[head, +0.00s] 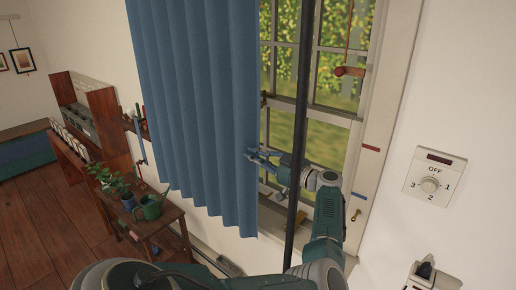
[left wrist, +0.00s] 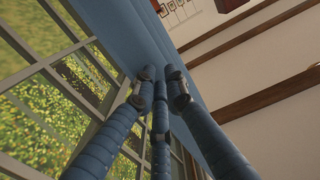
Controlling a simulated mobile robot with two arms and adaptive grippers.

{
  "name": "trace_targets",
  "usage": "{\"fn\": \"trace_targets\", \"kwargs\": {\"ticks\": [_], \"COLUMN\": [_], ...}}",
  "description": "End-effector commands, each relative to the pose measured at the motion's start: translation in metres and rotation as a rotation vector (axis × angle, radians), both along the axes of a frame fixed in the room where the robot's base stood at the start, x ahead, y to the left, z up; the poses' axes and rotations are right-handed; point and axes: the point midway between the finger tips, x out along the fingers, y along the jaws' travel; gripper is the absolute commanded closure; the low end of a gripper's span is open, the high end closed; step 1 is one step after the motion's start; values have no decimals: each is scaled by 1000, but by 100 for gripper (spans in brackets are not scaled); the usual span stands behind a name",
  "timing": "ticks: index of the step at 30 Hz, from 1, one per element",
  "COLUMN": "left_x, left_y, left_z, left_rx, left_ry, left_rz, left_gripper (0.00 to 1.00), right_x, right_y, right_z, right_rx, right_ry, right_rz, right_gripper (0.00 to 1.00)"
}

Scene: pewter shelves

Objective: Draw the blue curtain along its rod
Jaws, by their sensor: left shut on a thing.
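The blue curtain (head: 195,100) hangs in folds over the left part of the window, and its lower hem hangs free above the floor. The rod is above the top of the head view and not seen. My left gripper (head: 254,155) is at the curtain's right edge, in the lower half of the cloth, with its fingers shut on that edge. In the left wrist view the fingers of the gripper (left wrist: 155,76) come together against the blue curtain (left wrist: 125,30). My right gripper is not in view.
The window (head: 335,120) is bare right of the curtain, with a red-handled pull (head: 349,72) hanging there. A wall dial (head: 430,185) is at the right. Left of the curtain stand a plant table (head: 165,218) with a green watering can (head: 149,207) and a wooden shelf unit (head: 106,115).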

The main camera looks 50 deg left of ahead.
Motion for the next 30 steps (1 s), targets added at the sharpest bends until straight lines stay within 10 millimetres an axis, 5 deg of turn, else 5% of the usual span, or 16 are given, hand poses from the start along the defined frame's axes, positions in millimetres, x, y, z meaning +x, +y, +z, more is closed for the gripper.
{"fn": "trace_targets", "kwargs": {"ticks": [3,4,7,19,30], "left_x": [1,1,1,3,21], "left_y": [-1,-1,-1,-9,-80], "left_z": [-3,-3,-3,-1,-2], "left_rx": [-4,-4,-4,-2,-4], "left_ry": [1,1,1,1,2], "left_rz": [-2,-2,-1,-2,-4], "left_gripper": [100,87,69,69,69], "right_x": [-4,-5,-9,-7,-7], "right_y": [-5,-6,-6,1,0], "right_z": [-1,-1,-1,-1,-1], "right_rx": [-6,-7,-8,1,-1], "right_ry": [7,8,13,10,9], "right_rz": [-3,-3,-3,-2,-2], "right_gripper": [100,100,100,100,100]}}
